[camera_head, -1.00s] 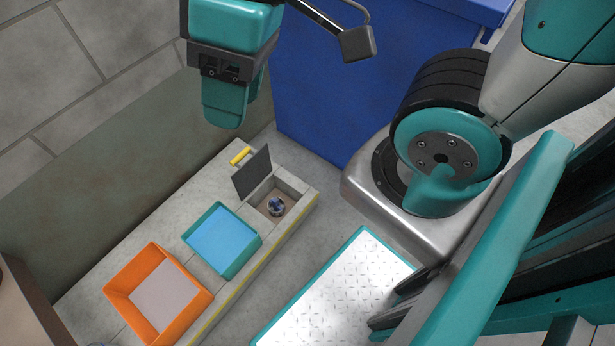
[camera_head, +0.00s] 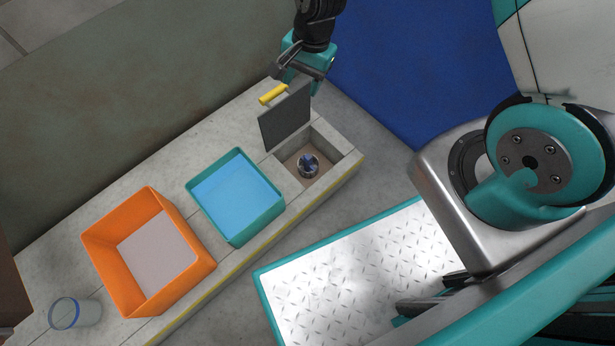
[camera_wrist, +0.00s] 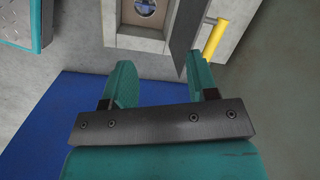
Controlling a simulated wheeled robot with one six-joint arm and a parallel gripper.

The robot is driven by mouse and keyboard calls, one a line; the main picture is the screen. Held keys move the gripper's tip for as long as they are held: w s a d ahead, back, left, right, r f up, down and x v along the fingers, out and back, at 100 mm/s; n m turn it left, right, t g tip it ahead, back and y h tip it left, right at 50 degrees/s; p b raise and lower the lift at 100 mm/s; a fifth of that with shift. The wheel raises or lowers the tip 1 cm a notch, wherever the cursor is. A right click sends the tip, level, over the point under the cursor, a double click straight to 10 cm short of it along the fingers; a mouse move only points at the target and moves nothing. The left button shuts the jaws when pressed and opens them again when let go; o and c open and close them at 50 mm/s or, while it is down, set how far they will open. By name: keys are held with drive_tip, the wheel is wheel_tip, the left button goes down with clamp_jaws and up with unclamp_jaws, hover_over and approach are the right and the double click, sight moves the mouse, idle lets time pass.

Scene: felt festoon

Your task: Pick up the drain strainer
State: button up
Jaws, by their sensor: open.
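The drain strainer (camera_head: 308,165) is a small round metal piece with a bluish middle. It sits in the square recess (camera_head: 346,164) at the right end of the low bench, and it shows partly at the top edge of the wrist view (camera_wrist: 146,8). A dark lid (camera_head: 286,119) stands raised at the recess's back left side. My gripper (camera_head: 307,78) is above and behind the recess, apart from the strainer. In the wrist view its two teal fingers (camera_wrist: 162,78) are spread with nothing between them.
A yellow handle (camera_head: 273,94) is beside the lid. A teal-rimmed blue bin (camera_head: 236,238), an orange box (camera_head: 190,274) and a clear cup (camera_head: 76,313) stand along the bench. A tread-plate platform (camera_head: 350,275) is in front.

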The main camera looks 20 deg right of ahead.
sight(308, 156)
drive_tip(key=f+m+b, duration=0.1)
drive_tip(key=f+b, duration=0.2)
drive_tip(key=f, duration=0.7)
drive_tip(key=s+d+f+m+b, duration=0.1)
drive_tip(key=f+b, duration=0.3)
drive_tip(key=f, duration=0.6)
drive_tip(key=d+f+m+h+b, duration=0.1)
drive_tip(key=f+b, duration=0.3)
drive_tip(key=f, duration=0.6)
drive_tip(key=shift+s+m, duration=0.15)
drive_tip(key=shift+m, duration=0.65)
drive_tip(key=f+b, duration=0.2)
drive_tip(key=f, duration=0.1)
drive_tip(key=a+f+b, duration=0.1)
drive_tip(key=f+b, duration=0.2)
drive_tip(key=shift+w+a+r, duration=0.1)
drive_tip(key=shift+w+r, duration=0.05)
drive_tip(key=shift+w, duration=0.05)
drive_tip(key=shift+c, duration=0.2)
clamp_jaws()
